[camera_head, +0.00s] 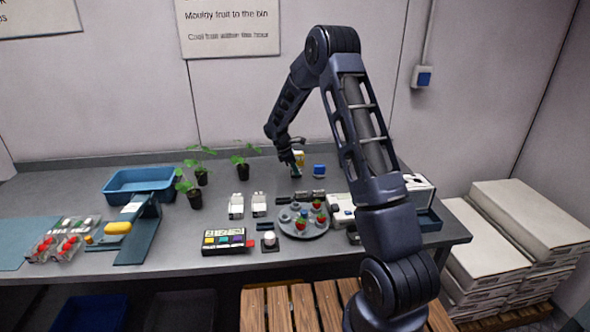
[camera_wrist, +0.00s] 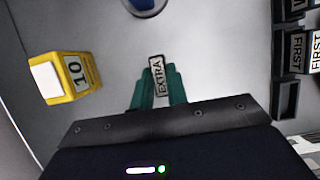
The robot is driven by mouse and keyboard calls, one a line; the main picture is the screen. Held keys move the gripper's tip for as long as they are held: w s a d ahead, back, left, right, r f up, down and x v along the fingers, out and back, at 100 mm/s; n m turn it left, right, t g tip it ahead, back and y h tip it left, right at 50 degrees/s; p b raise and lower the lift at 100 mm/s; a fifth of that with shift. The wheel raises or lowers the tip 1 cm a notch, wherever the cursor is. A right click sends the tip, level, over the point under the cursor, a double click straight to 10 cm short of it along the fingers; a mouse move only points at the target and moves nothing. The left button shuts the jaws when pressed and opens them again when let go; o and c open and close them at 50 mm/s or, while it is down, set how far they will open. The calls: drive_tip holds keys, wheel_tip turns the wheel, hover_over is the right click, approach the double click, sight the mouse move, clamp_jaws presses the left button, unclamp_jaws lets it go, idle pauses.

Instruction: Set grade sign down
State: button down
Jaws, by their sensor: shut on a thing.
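The grade sign (camera_wrist: 158,77), a small pale plate reading EXTRA, sits between the green fingertips of my gripper (camera_wrist: 157,88) in the wrist view. My gripper is shut on it. In the head view my gripper (camera_head: 297,172) is low over the back middle of the grey table; the sign is too small to make out there. I cannot tell whether the sign touches the table. More signs reading FIRST (camera_wrist: 297,52) stand in dark holders at the right of the wrist view.
A yellow block marked 10 (camera_wrist: 78,75) is left of the sign, and it shows behind my gripper in the head view (camera_head: 300,156). A blue item (camera_head: 319,171) stands to the right. A round tray (camera_head: 303,235) with berries is nearer. Potted seedlings (camera_head: 241,172) stand left.

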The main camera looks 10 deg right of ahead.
drive_tip(key=shift+f, duration=0.1)
drive_tip(key=c, duration=1.4)
unclamp_jaws()
drive_tip(key=v, duration=1.2)
drive_tip(key=s+d+r+m+y, duration=0.1)
drive_tip(key=s+d+r+m, duration=0.4)
drive_tip(key=s+r, duration=0.5)
drive_tip(key=s+d+r+m+t+y, duration=0.1)
drive_tip(key=s+d+r+m, duration=0.25)
drive_tip(key=s, duration=0.45)
drive_tip(key=s+d+r+m+t, duration=0.15)
drive_tip(key=s+d+r, duration=0.25)
drive_tip(key=s, duration=0.4)
drive_tip(key=s+d+r+m+t+y, duration=0.1)
drive_tip(key=s+d+r+m, duration=0.2)
drive_tip(key=s, duration=0.4)
drive_tip(key=s+m, duration=0.1)
drive_tip(key=s, duration=0.3)
drive_tip(key=s+d+f+m+y, duration=0.1)
drive_tip(key=s+m, duration=0.1)
drive_tip(key=s, duration=0.2)
drive_tip(key=s+d+f+m+t, duration=0.1)
drive_tip(key=s+m, duration=0.1)
drive_tip(key=s, duration=0.2)
drive_tip(key=shift+s+f, duration=0.1)
drive_tip(key=shift+s, duration=0.2)
